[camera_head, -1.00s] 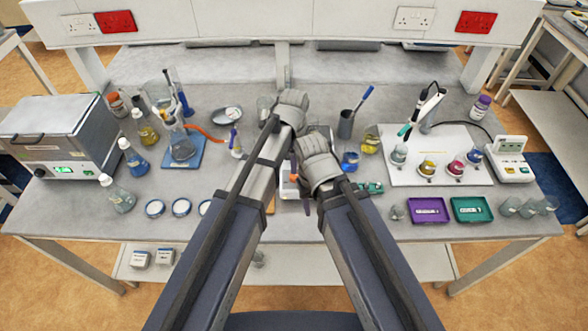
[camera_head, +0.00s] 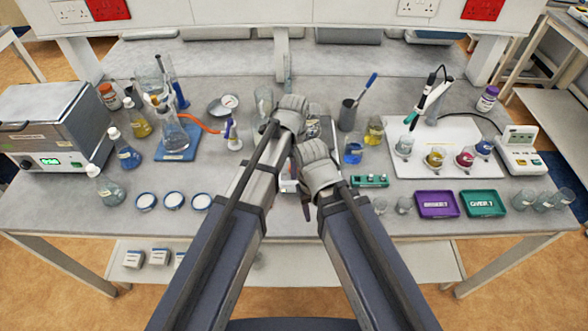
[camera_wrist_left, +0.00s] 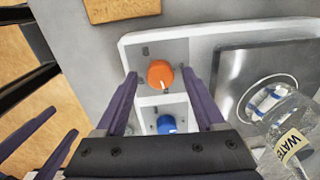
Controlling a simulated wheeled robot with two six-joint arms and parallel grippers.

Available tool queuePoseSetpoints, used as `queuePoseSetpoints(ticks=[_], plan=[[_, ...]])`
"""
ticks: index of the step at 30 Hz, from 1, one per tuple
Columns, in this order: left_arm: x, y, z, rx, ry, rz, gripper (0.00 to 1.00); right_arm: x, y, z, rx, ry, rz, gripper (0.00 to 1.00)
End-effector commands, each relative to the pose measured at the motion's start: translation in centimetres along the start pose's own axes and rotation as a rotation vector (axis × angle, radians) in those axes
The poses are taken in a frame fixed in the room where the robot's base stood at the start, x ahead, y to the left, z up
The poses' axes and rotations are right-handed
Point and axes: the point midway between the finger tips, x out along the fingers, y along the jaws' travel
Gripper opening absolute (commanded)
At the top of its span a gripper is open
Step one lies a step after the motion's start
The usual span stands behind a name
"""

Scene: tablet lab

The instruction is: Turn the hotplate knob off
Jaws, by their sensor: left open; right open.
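In the left wrist view an orange knob (camera_wrist_left: 160,75) with a pale mark toward its lower right sits on the white hotplate (camera_wrist_left: 135,50). A blue knob (camera_wrist_left: 166,124) is on the same panel. My left gripper (camera_wrist_left: 160,73) is open, its two purple fingers on either side of the orange knob; contact cannot be told. In the head view the hotplate is mostly hidden by my arms; a white part (camera_head: 288,186) shows between them. My right gripper (camera_head: 306,205) is low over the bench front, right of the left arm, its fingers mostly hidden.
A glass bottle labelled "WATE..." (camera_wrist_left: 292,140) is by the hotplate's metal plate (camera_wrist_left: 228,70). A green device (camera_head: 369,181), beakers and a purple tray (camera_head: 437,204) lie right of my arms. Several dishes (camera_head: 174,200) lie left. A brown block (camera_wrist_left: 122,8) is beside the hotplate.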

Motion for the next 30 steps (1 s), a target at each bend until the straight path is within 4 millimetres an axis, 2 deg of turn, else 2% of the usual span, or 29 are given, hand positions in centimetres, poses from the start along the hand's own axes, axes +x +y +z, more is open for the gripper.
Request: queuePoseSetpoints(ticks=[9, 27, 30], plan=[[0.20, -0.01, 0.01, 0.000, 0.000, 0.000, 0.70, 0.20, -0.02, -0.01, 0.000, 0.000, 0.000, 0.50], [0.21, -0.01, 0.00, 0.000, 0.000, 0.000, 0.03, 0.21, -0.02, -0.01, 0.000, 0.000, 0.000, 0.50], [0.21, -0.01, 0.00, 0.000, 0.000, 0.000, 0.00, 0.21, -0.02, -0.01, 0.000, 0.000, 0.000, 0.50]])
